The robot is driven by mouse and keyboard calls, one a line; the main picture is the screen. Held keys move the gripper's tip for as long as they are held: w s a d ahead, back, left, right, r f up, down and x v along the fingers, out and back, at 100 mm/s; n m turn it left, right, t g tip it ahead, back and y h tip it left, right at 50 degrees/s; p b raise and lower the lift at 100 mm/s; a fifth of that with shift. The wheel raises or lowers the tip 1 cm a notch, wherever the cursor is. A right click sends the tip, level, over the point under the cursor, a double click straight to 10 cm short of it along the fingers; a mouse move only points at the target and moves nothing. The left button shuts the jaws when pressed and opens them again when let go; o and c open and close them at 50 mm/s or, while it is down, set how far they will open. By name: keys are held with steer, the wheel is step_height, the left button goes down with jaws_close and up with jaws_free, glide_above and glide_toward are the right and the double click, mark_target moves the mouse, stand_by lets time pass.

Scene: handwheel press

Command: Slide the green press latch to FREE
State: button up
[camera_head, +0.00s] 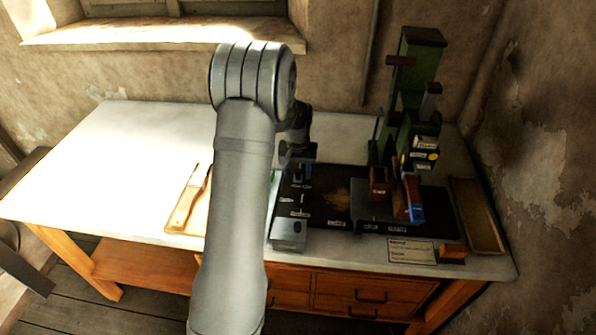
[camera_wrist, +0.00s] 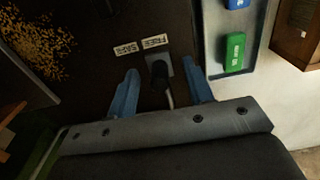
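In the wrist view a small dark latch knob (camera_wrist: 159,72) stands on a grey plate on the black mat. A FREE label (camera_wrist: 155,42) and a SAFE label (camera_wrist: 128,49) lie beside it; the knob is on the FREE label's side, but I cannot tell its exact setting. My gripper (camera_wrist: 162,78) is open, its two blue fingers on either side of the knob with gaps visible; I cannot tell the height difference. In the head view my gripper (camera_head: 297,158) is over the left part of the mat, and the latch is hidden. The green press (camera_head: 417,65) stands at the back right.
Yellow-brown granules (camera_wrist: 35,45) lie at the left. The white tabletop (camera_head: 110,160) is mostly clear at the left in the head view.

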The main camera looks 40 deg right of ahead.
steer(key=o, duration=0.4)
step_height(320, 180, up, 8)
steer(key=shift+r, duration=0.1)
stand_by(0.4)
steer(key=shift+f, duration=0.2)
steer(key=f, duration=0.8)
steer(key=shift+s+d, duration=0.2)
steer(key=shift+d+r, duration=0.1)
steer(key=shift+r, duration=0.65)
